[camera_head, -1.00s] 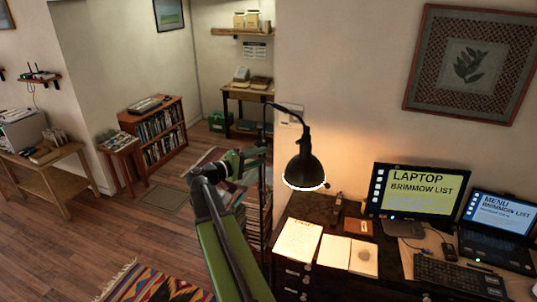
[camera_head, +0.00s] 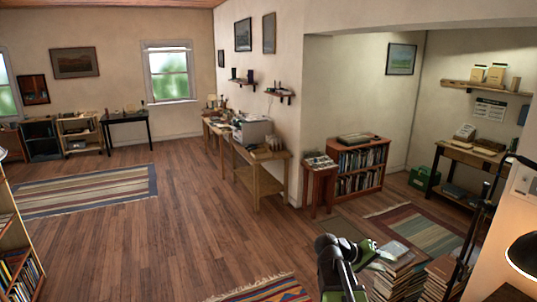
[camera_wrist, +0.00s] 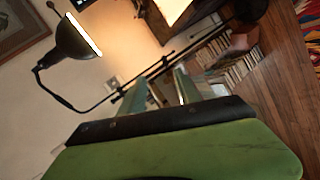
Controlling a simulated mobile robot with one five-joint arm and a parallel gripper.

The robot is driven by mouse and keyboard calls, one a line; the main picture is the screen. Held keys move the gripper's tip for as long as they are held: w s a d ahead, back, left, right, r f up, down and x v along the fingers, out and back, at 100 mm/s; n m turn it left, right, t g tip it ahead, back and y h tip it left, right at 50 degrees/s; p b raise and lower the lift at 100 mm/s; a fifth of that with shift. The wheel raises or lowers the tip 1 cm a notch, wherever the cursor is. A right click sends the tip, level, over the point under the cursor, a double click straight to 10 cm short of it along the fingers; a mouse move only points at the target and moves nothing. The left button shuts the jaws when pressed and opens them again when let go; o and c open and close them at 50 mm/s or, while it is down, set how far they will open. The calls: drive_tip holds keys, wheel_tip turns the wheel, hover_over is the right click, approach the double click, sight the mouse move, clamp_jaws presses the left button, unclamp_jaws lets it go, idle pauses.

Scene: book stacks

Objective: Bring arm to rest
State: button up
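My arm rises from the bottom edge of the head view, right of centre, folded at a dark joint. My gripper (camera_head: 374,254) points right, in front of the stacked books (camera_head: 400,268) by the wall; I cannot tell from this view whether it touches them. In the wrist view my gripper (camera_wrist: 162,90) shows two green fingers apart, with a gap and nothing clearly held between them. The black desk lamp (camera_wrist: 76,38) is at the upper left of the wrist view, apart from the fingers. The lamp (camera_head: 523,254) also shows at the head view's right edge.
A wide wooden floor (camera_head: 190,215) is clear at left and centre. A low bookcase (camera_head: 360,168) and a small stool-like table (camera_head: 319,184) stand beyond my arm. Another bookcase (camera_head: 20,265) is at the left edge. A striped rug (camera_head: 90,190) lies farther off.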

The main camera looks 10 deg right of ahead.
drive_tip(key=s+a+f+n+y+b, duration=0.2)
drive_tip(key=a+f+y+b, duration=0.35)
drive_tip(key=a+f, duration=1.15)
drive_tip(key=s+a+f+y, duration=0.1)
drive_tip(key=s+a+y, duration=0.1)
drive_tip(key=a, duration=0.4)
drive_tip(key=s+a+f+y+p, duration=0.1)
drive_tip(key=s+a+y, duration=0.1)
drive_tip(key=a+y, duration=0.3)
drive_tip(key=shift+s+a+n+g, duration=0.25)
drive_tip(key=shift+a+n+g, duration=0.05)
drive_tip(key=shift+a, duration=0.6)
